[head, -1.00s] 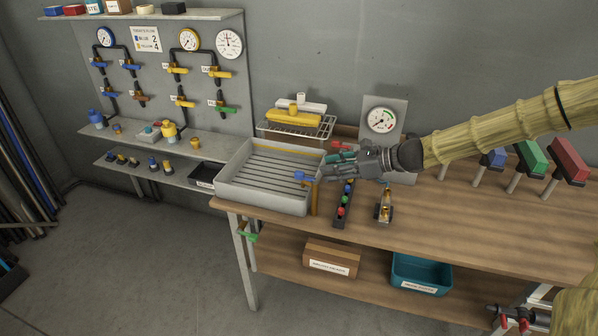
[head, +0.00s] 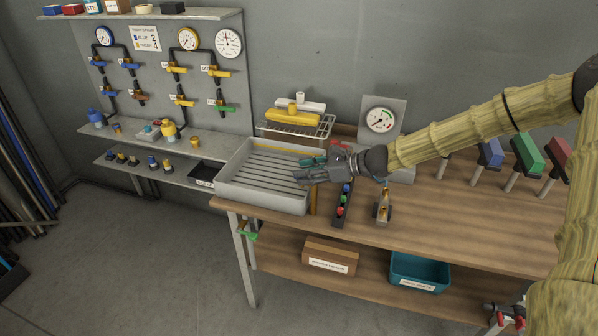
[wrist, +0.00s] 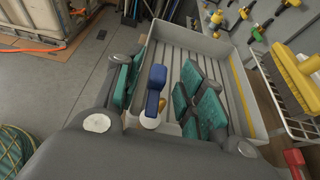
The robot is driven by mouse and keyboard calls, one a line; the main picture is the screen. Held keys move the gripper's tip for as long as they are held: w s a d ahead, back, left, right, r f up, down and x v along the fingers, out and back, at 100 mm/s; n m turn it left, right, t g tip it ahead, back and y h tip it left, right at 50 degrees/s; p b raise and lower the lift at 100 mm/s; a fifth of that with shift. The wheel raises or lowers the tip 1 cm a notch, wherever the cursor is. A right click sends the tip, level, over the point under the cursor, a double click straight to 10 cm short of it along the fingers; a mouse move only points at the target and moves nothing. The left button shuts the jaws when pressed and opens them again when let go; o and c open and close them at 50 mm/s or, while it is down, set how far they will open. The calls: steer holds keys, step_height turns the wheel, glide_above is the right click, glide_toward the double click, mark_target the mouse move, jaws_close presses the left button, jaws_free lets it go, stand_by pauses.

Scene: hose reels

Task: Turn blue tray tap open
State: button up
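The blue tray tap shows in the wrist view as a blue handle (wrist: 155,88) over a brass and white body, at the near end of the grey slatted tray (wrist: 228,42). My gripper (head: 303,170) is over the right end of the tray (head: 258,196) in the head view and hides the tap there. In the wrist view its teal-padded fingers (wrist: 160,88) are apart, with the blue handle between them, closer to the left finger. A gap shows between the handle and the right finger. Contact with the left finger cannot be told.
A wire rack with a yellow object (head: 293,116) stands behind the tray. A gauge on a grey panel (head: 381,120) is behind my wrist. A strip of coloured knobs (head: 342,205) and a brass fitting (head: 383,207) lie right of the tray. The front-right tabletop is clear.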

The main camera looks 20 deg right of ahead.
steer(key=shift+x, duration=1.25)
jaws_close()
